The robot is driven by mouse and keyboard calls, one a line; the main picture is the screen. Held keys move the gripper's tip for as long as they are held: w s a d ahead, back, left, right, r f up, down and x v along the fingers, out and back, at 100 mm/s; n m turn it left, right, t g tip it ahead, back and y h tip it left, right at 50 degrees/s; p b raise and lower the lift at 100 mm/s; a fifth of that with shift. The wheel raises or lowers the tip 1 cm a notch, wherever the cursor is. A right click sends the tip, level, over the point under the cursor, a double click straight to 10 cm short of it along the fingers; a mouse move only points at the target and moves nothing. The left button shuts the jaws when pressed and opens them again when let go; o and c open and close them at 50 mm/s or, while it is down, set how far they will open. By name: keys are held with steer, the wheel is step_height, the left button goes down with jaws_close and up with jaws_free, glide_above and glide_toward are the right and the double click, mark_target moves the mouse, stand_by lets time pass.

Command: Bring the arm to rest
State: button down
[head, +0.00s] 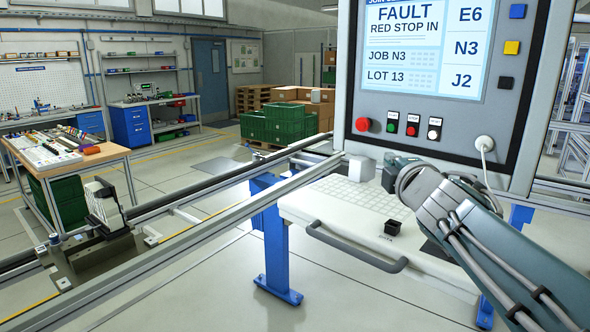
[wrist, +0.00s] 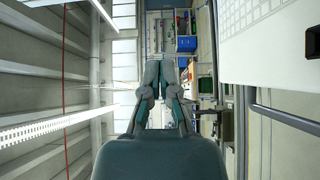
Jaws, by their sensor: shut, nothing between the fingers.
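My arm (head: 460,225) reaches in from the lower right in the head view, in front of the control panel (head: 430,135). Its far end lies by the panel's lower edge, above the white keyboard shelf, and my gripper is mostly hidden there behind the wrist. In the wrist view my gripper (wrist: 160,68) shows with its two fingers together, with nothing held between them. The room's ceiling, shelves and benches lie beyond the fingertips.
The panel screen (head: 425,45) reads FAULT, RED STOP IN. A red button (head: 363,125) sits below it. A conveyor rail (head: 190,240) runs at left. Green crates (head: 280,125) stand behind.

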steer(key=s+a+f+m+g+h, duration=0.1)
steer(key=s+f+m+g+h, duration=0.1)
steer(key=s+f+m+g, duration=1)
steer(key=s+f+m, duration=0.6)
steer(key=s+f, duration=0.6)
steer(key=s, duration=0.1)
steer(key=shift+s+f+m, duration=0.3)
steer(key=shift+s, duration=0.05)
steer(key=c, duration=0.9)
jaws_free()
steer(key=shift+s+a+f, duration=0.3)
steer(key=shift+s, duration=0.1)
steer(key=o, duration=0.3)
steer(key=shift+w+g, duration=0.1)
steer(key=shift+g, duration=0.3)
steer(key=n+t+h, duration=0.7)
steer(key=n+h, duration=0.3)
glide_toward(340, 248)
steer(key=shift+y, duration=0.3)
steer(key=x, duration=1.1)
steer(key=shift+d+r, duration=0.1)
steer(key=shift+r, duration=0.05)
